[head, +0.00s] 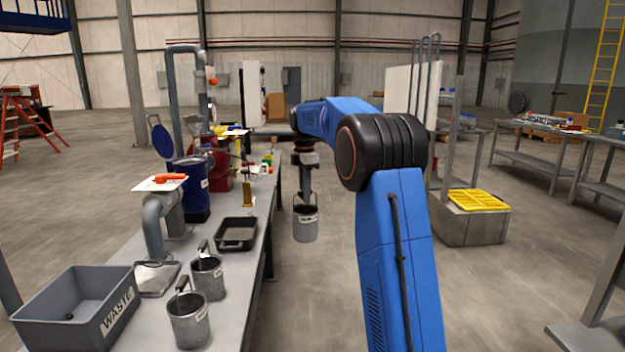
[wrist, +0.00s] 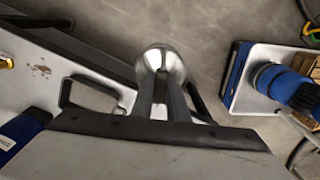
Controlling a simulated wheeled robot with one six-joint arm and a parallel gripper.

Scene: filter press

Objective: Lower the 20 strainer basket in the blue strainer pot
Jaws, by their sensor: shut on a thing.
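My gripper (head: 307,190) points down and is shut on the handle of a grey metal strainer basket (head: 305,226). The basket hangs upright in the air, to the right of the bench edge. Its label is too small to read. In the wrist view the round basket (wrist: 163,58) shows beyond the fingers (wrist: 159,100). The blue strainer pot (head: 192,190) stands on the bench, left of the held basket and apart from it. Its round blue lid (head: 162,141) is swung up. The inside of the pot is hidden.
Two more baskets (head: 207,277) (head: 189,320) stand on the near bench. A black tray (head: 237,234), a grey waste bin (head: 75,308) and a grey pipe (head: 153,228) are also there. A red vessel (head: 221,187) stands behind the pot.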

